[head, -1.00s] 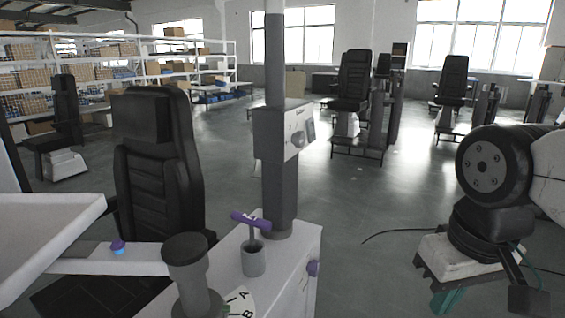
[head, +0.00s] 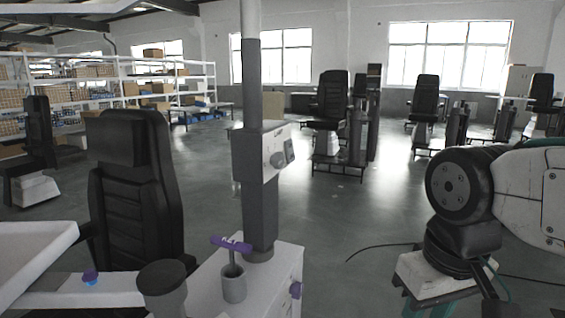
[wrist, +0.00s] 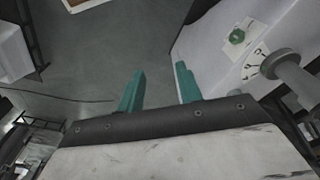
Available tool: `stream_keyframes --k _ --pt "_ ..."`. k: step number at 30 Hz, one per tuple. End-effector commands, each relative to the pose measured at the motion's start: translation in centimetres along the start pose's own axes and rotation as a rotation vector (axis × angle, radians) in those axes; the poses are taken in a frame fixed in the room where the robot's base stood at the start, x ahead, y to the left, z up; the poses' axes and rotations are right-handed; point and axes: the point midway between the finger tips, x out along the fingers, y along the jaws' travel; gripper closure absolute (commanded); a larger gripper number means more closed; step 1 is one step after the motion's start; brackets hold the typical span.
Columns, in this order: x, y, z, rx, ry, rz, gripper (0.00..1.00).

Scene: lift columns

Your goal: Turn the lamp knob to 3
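A grey control box (head: 262,150) is fixed on the upright column in the head view. Its right face carries a grey knob (head: 289,149) and a small dial plate (head: 277,160); the markings are too small to read. In the wrist view, a pale panel at upper right has a dial with dark marks (wrist: 254,66), a protruding grey knob (wrist: 283,66) and a green button (wrist: 237,36). It appears to be this box's face. My gripper (wrist: 160,83) shows two green fingers, apart and empty, to the left of the panel. They do not touch the knob. The knob's setting is unclear.
A black chair (head: 136,190) stands at left. Open floor lies behind; my arm occupies the right.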

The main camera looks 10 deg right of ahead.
Motion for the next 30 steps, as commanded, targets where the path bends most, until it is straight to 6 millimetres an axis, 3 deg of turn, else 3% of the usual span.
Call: stream_keyframes --k 1,3,8,11,16,20,24,27,30 --pt "0.5 0.2 -0.1 0.011 -0.027 0.001 0.50" --pt "1.2 0.7 -0.7 0.031 -0.070 -0.001 0.35" --pt "2.5 -0.9 -4.0 0.116 -0.182 -0.151 0.35" --pt "2.9 -2.8 -7.3 0.098 -0.217 -0.323 0.35" --pt "3.2 -5.7 -14.8 -0.003 -0.140 -0.663 0.35" --pt "2.9 -6.8 -22.3 -0.114 0.081 -0.914 0.35" --pt "1.9 -6.1 -30.2 -0.242 0.439 -1.059 0.35" --pt "0.7 -4.9 -35.1 -0.337 0.726 -1.067 0.35" --pt "-1.3 -3.9 -38.6 -0.439 0.993 -1.006 0.35"
